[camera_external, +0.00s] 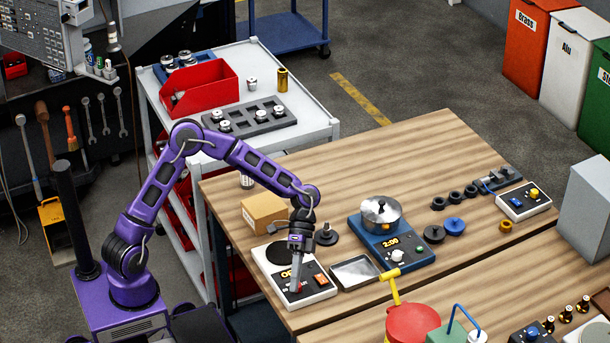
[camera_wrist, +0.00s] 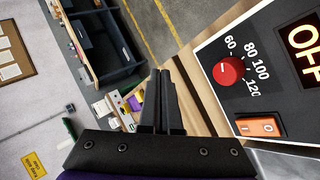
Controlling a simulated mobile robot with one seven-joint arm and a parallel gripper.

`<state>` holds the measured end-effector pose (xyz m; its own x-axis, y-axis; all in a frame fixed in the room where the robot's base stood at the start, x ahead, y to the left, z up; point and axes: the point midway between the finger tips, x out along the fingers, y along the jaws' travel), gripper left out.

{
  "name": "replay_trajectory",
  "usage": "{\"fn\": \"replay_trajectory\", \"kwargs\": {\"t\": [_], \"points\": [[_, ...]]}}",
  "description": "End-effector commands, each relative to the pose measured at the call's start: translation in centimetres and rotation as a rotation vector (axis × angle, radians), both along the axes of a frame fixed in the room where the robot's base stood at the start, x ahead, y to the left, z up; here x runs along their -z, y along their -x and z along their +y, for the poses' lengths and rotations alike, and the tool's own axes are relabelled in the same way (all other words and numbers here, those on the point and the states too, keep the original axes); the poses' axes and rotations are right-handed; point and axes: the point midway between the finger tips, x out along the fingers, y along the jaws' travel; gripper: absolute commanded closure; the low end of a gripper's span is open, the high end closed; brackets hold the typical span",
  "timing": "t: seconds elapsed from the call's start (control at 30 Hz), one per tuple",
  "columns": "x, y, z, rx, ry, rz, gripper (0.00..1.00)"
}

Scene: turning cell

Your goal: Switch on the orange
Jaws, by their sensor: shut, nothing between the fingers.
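The orange rocker switch (camera_wrist: 258,126) sits on a white hotplate unit (camera_wrist: 215,55) beside a red knob (camera_wrist: 230,71) with a temperature scale. The unit's display (camera_wrist: 303,40) reads OFF in the wrist view. In the external view the unit (camera_external: 312,297) stands at the table's front left, with the orange switch (camera_external: 320,281) on its right side. My gripper (camera_external: 295,288) points down over the unit, left of the switch, and partly hides the display and knob. Its fingers (camera_wrist: 161,85) are together and empty in the wrist view. I cannot tell whether they touch the unit.
A metal tray (camera_external: 355,273) lies right of the unit, and a cardboard box (camera_external: 265,212) is behind it. A blue unit (camera_external: 410,258) carries a lidded pot (camera_external: 381,213). A red round object with a yellow handle (camera_external: 412,322) stands in front. Bare wood lies at the back.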

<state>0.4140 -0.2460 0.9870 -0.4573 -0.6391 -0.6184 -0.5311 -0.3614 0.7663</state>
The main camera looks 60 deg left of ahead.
Motion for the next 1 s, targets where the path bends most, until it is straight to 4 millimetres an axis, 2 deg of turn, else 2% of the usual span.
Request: {"fn": "replay_trajectory", "kwargs": {"t": [0.23,0.37,0.43,0.57,0.8,1.0], "points": [[-0.8,-0.4,0.4,0.143,0.031,-0.187,1.0],[-2.8,-1.0,0.8,0.217,0.07,-0.315,1.0],[-4.4,-1.6,1.0,0.272,0.068,-0.402,1.0],[-6.8,-3.9,2.0,0.419,-0.073,-0.562,1.0],[-9.6,-8.3,3.7,0.585,-0.328,-0.748,1.0],[-10.5,-9.7,4.1,0.625,-0.398,-0.804,1.0]]}}
